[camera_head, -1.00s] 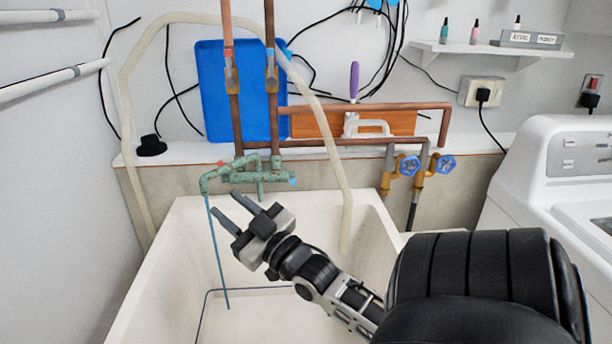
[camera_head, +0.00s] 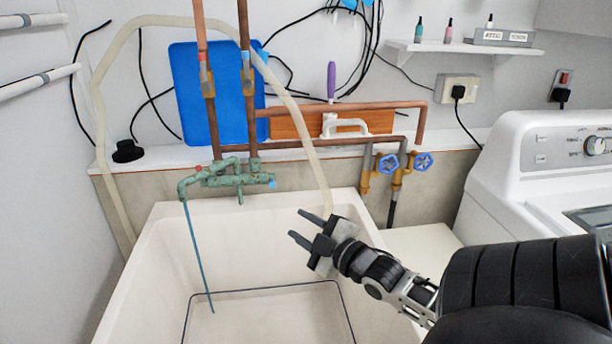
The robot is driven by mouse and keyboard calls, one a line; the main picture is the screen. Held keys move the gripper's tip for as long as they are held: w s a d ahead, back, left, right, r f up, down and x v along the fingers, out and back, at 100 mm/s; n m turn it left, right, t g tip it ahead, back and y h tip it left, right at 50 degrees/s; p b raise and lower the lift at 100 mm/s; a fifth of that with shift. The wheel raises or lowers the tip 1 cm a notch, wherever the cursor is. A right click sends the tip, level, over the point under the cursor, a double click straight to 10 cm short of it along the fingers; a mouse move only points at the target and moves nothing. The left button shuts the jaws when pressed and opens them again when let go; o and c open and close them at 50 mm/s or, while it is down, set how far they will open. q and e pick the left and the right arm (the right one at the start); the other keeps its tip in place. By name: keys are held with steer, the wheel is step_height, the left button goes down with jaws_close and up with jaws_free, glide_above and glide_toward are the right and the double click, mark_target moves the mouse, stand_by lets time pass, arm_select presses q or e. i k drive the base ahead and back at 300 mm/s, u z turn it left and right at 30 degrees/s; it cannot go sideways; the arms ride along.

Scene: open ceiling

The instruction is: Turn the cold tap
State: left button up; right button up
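The green, weathered mixer tap (camera_head: 225,178) is on the wall above the back of the sink. A blue mark (camera_head: 272,183) is at its right end and a red mark (camera_head: 197,168) is at its upper left. A thin blue line (camera_head: 200,258) runs down from its spout into the sink. My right gripper (camera_head: 296,222) is over the sink, below and to the right of the blue mark. Its two fingers point up and left, apart and empty, not touching the tap. My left gripper is not in view.
The white sink (camera_head: 150,265) fills the lower middle, with a dark wire outline at its bottom. Two blue valve wheels (camera_head: 424,161) (camera_head: 388,163) are on pipes at right. A pale hose (camera_head: 315,160) hangs into the sink. A white washing machine (camera_head: 540,150) stands at right.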

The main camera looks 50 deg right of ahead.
mark_target(273, 185)
steer(key=z, duration=1.55)
steer(key=k, duration=0.6)
steer(key=u, duration=1.05)
steer(key=i, duration=0.95)
